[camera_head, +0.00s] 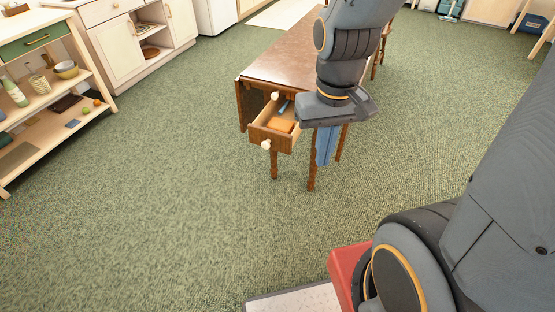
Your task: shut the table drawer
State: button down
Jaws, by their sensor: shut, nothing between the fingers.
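The wooden table (280,62) stands upper centre, with a brown top and turned legs. Its small drawer (262,133) is pulled out toward the lower left, with a pale knob (266,144) on its front. An orange item (281,125) and a blue item (284,106) lie inside. Another pale knob (275,96) shows near the table front. My gripper (335,108) is just right of the drawer, in front of the table, and covers part of the table. It is shut and empty; its fingertips are hard to make out. I cannot tell whether it touches the drawer.
A blue thing (325,146) shows beneath my gripper by the table legs. A wooden shelf unit (78,55) with bottle and bowls stands at the left, and white cabinets (117,52) behind it. Green carpet (170,185) is clear in front and left of the drawer.

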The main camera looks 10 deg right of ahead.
aim_at(259, 134)
jog(key=u, duration=0.1)
jog(key=k, duration=0.35)
jog(key=z, duration=0.75)
jog(key=i, duration=0.9)
jog(key=u, duration=0.7)
